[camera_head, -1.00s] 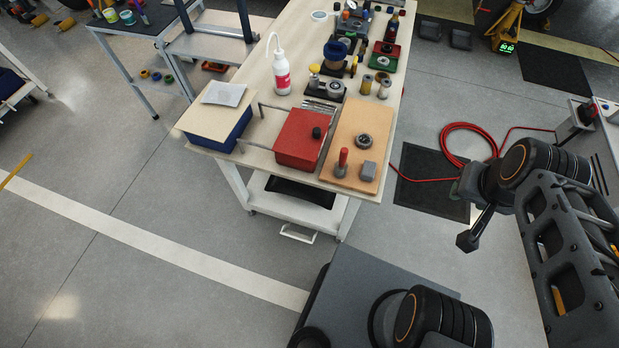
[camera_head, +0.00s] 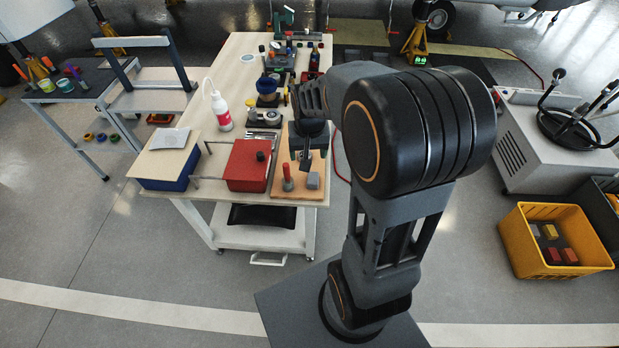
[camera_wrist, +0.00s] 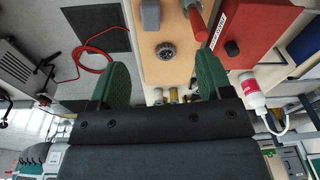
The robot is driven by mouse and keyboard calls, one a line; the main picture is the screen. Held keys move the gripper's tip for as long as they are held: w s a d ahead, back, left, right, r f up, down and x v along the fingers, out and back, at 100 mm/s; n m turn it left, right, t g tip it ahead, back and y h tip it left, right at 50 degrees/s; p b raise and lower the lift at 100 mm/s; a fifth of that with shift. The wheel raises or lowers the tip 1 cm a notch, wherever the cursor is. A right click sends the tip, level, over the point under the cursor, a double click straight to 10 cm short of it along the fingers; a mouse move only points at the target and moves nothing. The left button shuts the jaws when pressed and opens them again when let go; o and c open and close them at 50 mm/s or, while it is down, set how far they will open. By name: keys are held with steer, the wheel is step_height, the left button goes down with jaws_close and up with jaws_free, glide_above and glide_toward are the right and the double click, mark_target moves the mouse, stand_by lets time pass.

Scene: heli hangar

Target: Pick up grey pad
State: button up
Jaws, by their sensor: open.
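A small grey block (camera_head: 313,180), likely the grey pad, sits at the front right of a tan board (camera_head: 285,188) on the workbench. It shows at the top of the wrist view (camera_wrist: 150,15), partly cut off by the frame edge. My gripper (camera_head: 305,158) hangs above the board, behind the block in the head view, and is empty. In the wrist view my gripper (camera_wrist: 162,75) has its two green fingers wide apart. The block lies beyond the fingertips, and nothing is between them.
A red-handled tool (camera_head: 287,175) stands just left of the block. A round dial (camera_wrist: 166,50) lies on the board nearby. A red box (camera_head: 248,167) sits left of the board. A white bottle (camera_head: 220,110) stands farther back. A yellow crate (camera_head: 515,243) is on the floor at right.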

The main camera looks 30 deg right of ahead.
steer(key=w+d+f+m+g+p, duration=0.1)
steer(key=w+d+f+m, duration=0.1)
steer(key=w+d+f, duration=0.3)
glide_above(313, 178)
step_height(313, 178, down, 9)
steer(key=shift+s+r, duration=0.15)
steer(key=shift+a+f+p, duration=0.1)
steer(key=shift+f+p, duration=0.75)
steer(key=shift+f, duration=2.3)
steer(key=shift+c, duration=0.2)
steer(key=c, duration=1)
steer(key=shift+o, duration=0.2)
step_height(313, 178, up, 10)
steer(key=shift+r+b, duration=0.1)
steer(key=shift+b, duration=0.45)
